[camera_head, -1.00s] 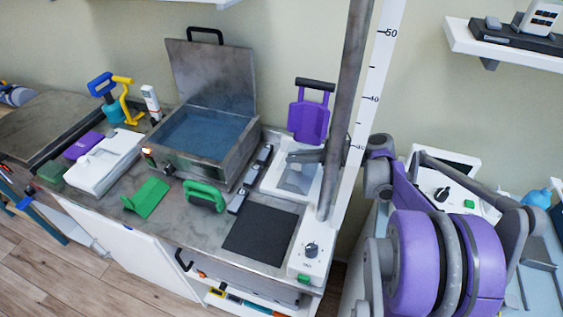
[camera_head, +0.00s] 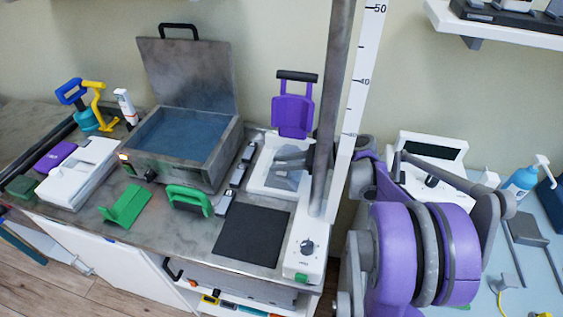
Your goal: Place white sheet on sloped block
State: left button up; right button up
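A flat white piece with a grey sloped face in its middle (camera_head: 276,181) lies at the back right of the bench. I cannot tell whether this is the white sheet, the sloped block or both. A green angled block (camera_head: 125,208) stands at the front of the bench. My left gripper is not in view.
An open metal water bath (camera_head: 176,168) stands mid-bench, with a green handle (camera_head: 188,199) before it. A dark mat (camera_head: 250,236) lies clear at front right. The upright metal post (camera_head: 327,110) and scale (camera_head: 361,90) stand close to my gripper. A purple paddle (camera_head: 293,115) stands behind.

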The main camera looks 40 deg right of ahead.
jog(key=shift+o, duration=0.2)
jog(key=shift+r, duration=0.1)
jog(key=shift+r+p, duration=0.3)
jog(key=v, duration=1.2)
jog(key=shift+f, duration=0.15)
